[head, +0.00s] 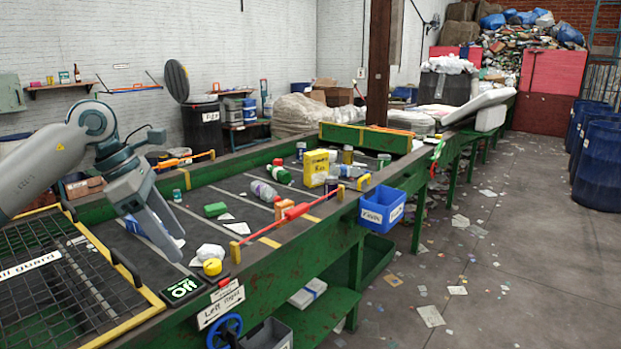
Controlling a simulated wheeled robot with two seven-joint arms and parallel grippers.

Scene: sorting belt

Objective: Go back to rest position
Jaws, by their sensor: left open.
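My left gripper (160,222) hangs over the near end of the sorting belt (232,187), fingers pointing down and apart, with nothing seen between them. A blue item (133,226) lies partly hidden behind its fingers. My right gripper is not in view.
A black mesh guard (60,285) with a yellow frame is at the near left. A blue bin (381,208) hangs on the right side. The floor at right is littered.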

